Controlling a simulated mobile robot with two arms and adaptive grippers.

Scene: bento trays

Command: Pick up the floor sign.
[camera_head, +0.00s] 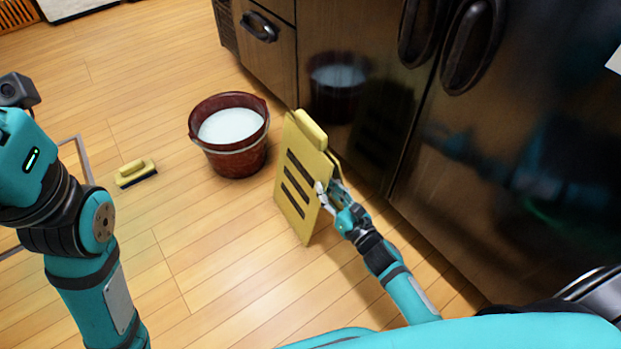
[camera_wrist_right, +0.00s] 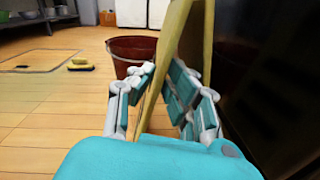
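The yellow folding floor sign (camera_head: 292,172) stands on the wooden floor in front of the dark cabinets, with a handle on top and dark bars on its face. My right gripper (camera_head: 328,186) is at its right edge, with one finger on the front side and the other behind the front panel. In the right wrist view the sign panel (camera_wrist_right: 172,50) passes between the fingers of the right gripper (camera_wrist_right: 163,68). I cannot tell whether both fingers press on it. My left arm is at the left, with its gripper out of view.
A dark red bucket (camera_head: 236,160) of whitish liquid stands left of the sign. A yellow brush (camera_head: 136,173) lies on the floor farther left. The glossy dark cabinets (camera_head: 440,130) rise close behind and right of the sign. The floor in front of the sign is clear.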

